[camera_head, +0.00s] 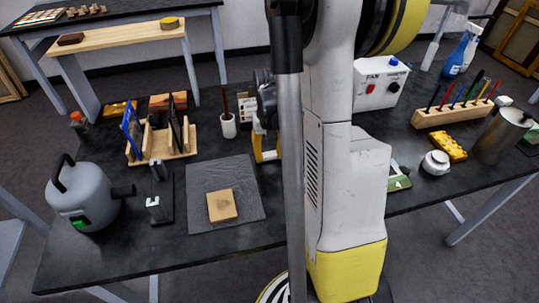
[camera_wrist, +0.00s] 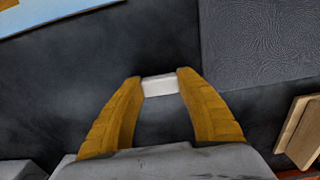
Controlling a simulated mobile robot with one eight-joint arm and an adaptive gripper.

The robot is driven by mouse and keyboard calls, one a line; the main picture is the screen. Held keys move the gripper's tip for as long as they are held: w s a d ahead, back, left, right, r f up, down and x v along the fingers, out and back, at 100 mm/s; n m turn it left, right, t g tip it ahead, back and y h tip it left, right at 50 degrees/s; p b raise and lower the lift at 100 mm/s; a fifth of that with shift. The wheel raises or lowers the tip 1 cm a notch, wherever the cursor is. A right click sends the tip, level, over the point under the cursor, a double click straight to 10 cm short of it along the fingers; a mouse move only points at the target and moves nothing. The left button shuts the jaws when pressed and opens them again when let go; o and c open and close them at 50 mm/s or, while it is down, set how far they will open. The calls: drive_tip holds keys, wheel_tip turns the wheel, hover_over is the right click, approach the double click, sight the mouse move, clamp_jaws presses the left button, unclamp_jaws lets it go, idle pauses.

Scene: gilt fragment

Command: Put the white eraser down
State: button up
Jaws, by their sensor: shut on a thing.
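The white eraser (camera_wrist: 159,86) is between the tips of my gripper's two orange-yellow fingers in the wrist view. My gripper (camera_wrist: 159,84) is shut on it, over the dark tabletop beside the grey textured mat. I cannot tell whether the eraser touches the table.
The grey mat (camera_head: 245,180) bears a wooden block (camera_head: 221,206). A white cup (camera_head: 228,125), a wooden rack (camera_head: 162,151) and a grey kettle-like vessel (camera_head: 84,194) stand to the left. A pen block (camera_head: 452,112) is at the right. Dark tabletop (camera_wrist: 90,80) is bare around my fingers.

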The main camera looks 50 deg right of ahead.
sight(269, 154)
drive_tip(key=shift+f, duration=0.25)
drive_tip(key=o, duration=1.3)
drive_tip(key=shift+r, duration=0.1)
drive_tip(key=shift+r, duration=0.1)
wheel_tip(269, 154, up, 12)
drive_tip(key=p, duration=0.5)
drive_tip(key=s+a+r+n+t, duration=0.1)
drive_tip(key=a+r+n+t, duration=0.1)
drive_tip(key=a, duration=0.6)
drive_tip(key=s+a+r+n+t, duration=0.2)
drive_tip(key=a+r, duration=0.2)
drive_tip(key=a, duration=0.5)
drive_tip(key=s+a+r+n+t, duration=0.2)
drive_tip(key=a+r+t, duration=0.1)
drive_tip(key=a, duration=0.5)
drive_tip(key=shift+s+a, duration=0.15)
drive_tip(key=shift+a, duration=0.05)
